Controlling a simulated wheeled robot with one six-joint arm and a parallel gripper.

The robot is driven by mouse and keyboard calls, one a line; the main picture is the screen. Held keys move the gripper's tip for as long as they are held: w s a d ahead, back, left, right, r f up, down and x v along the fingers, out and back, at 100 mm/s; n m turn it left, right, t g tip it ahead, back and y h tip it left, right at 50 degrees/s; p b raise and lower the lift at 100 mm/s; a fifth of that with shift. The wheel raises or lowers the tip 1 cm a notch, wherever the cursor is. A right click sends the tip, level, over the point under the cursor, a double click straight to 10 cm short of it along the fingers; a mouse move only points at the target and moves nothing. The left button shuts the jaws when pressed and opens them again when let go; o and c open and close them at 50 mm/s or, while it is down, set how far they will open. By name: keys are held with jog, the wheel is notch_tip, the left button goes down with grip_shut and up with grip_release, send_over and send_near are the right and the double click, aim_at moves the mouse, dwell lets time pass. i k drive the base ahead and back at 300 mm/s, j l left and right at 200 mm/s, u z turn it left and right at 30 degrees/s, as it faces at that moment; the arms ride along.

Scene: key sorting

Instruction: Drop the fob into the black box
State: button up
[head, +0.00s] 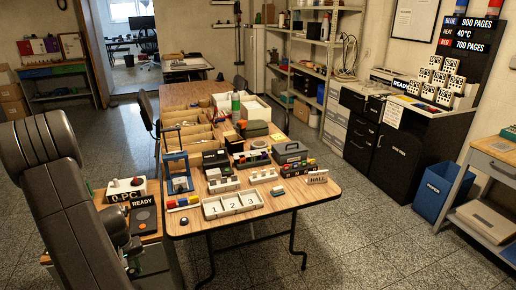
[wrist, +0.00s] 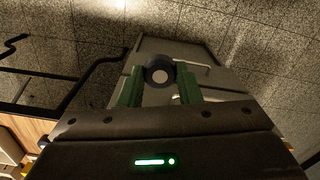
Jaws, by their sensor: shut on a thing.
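In the wrist view my gripper (wrist: 159,80) has its two green fingers closed on a round dark fob (wrist: 159,72) with a pale grey centre. The fob sits between the fingertips, above the floor and clear of the table. In the head view my arm fills the left side and I cannot make out the fob there. A small black box (head: 215,158) stands on the wooden table, among other items near the middle. My gripper is away from it, off to the left of the table.
A side stand with a READY pad (head: 144,214) is close to my arm.

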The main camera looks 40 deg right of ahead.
aim_at(238, 150)
jog(key=j+z, duration=0.15)
jog(key=z, duration=0.3)
jog(key=j+z, duration=0.15)
jog(key=z, duration=0.35)
jog(key=j+z, duration=0.15)
jog(key=z, duration=0.3)
jog(key=i, duration=0.05)
